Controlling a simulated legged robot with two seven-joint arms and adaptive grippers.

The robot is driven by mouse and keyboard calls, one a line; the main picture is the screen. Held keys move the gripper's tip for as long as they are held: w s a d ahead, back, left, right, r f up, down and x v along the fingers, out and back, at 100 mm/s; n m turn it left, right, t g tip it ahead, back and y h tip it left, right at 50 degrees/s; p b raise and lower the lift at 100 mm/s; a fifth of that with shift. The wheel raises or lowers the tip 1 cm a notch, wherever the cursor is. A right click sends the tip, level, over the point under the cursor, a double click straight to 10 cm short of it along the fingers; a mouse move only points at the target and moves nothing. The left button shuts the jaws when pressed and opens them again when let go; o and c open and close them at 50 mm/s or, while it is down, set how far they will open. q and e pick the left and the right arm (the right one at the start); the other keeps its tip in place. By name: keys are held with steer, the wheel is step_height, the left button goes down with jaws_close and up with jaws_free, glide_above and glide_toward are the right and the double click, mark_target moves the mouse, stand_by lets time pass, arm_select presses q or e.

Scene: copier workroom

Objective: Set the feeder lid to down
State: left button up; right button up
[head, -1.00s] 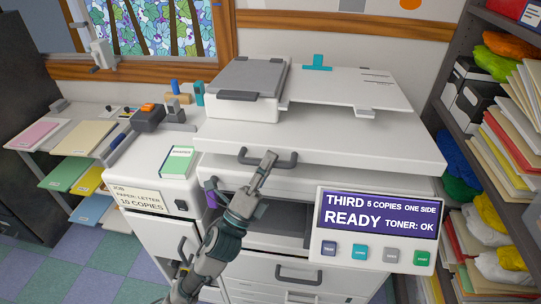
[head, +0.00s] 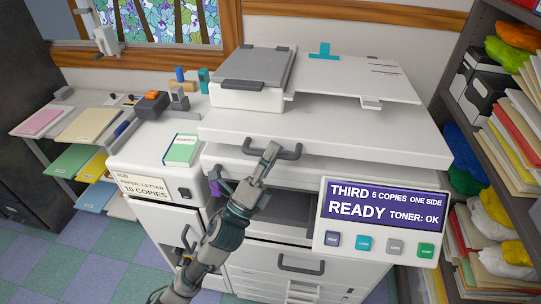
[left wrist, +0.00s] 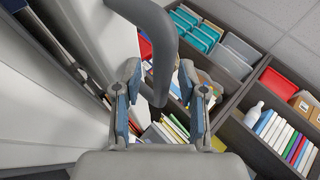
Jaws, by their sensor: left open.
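The feeder lid (head: 340,138) is the broad white slab on top of the copier, with the grey-topped feeder on it. A shadowed gap shows under its front edge. A dark grey bar handle (head: 288,155) sticks out from that edge. My left gripper (head: 271,149) is at the handle, covering part of it. In the left wrist view, the left gripper's fingers (left wrist: 160,82) are spread, and the handle (left wrist: 163,60) runs between them without being clamped. My right gripper is not in view.
The display panel (head: 375,212) juts out at the copier's right front. Drawers with a handle (head: 300,266) lie below. A side counter with a green booklet (head: 181,149) is on the left. A crowded shelf (head: 472,160) stands close on the right.

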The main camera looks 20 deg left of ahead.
arm_select(q)
steer(key=v, duration=1.2)
steer(key=shift+f, duration=0.15)
steer(key=shift+w, duration=0.1)
